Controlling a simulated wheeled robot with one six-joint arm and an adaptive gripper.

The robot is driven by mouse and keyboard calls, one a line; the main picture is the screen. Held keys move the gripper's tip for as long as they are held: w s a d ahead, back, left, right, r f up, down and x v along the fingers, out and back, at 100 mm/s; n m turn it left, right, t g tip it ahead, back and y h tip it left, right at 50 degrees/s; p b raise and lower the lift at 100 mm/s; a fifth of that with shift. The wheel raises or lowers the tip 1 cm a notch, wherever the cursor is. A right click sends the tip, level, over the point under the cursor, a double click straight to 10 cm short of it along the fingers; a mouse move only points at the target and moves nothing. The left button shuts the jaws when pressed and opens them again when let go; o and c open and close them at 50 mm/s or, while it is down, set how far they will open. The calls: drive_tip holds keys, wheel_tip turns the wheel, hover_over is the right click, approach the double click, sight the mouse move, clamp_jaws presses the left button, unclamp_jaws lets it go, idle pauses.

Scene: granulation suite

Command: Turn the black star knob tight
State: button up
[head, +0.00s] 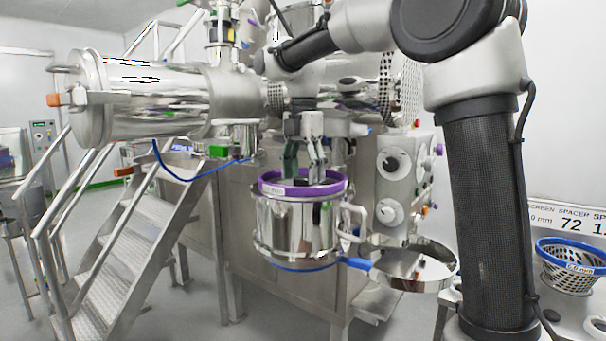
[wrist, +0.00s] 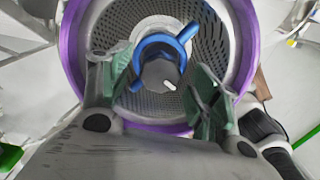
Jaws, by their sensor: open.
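My gripper (head: 304,176) is open and points down into the mouth of a steel housing (head: 290,225) with a purple rim (head: 336,187). In the wrist view its green-padded fingers stand apart on either side of a dark grey round knob or hub (wrist: 158,74) with a white mark. I cannot tell whether this is the black star knob; no star shape shows clearly. A blue curved impeller (wrist: 181,40) lies around its far side, inside a perforated grey screen (wrist: 212,45). The fingers do not visibly touch the knob. In the head view the fingers and rim hide the inside.
A round steel lid (head: 420,268) stands open at the housing's right. A machine panel with round dials (head: 393,165) rises behind it. A blue-rimmed screen basket (head: 570,270) sits at far right. Metal stairs (head: 130,250) stand at left, with open floor around them.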

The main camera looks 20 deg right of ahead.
drive_tip(key=shift+f, duration=0.3)
drive_tip(key=c, duration=1)
drive_tip(key=shift+c, duration=0.2)
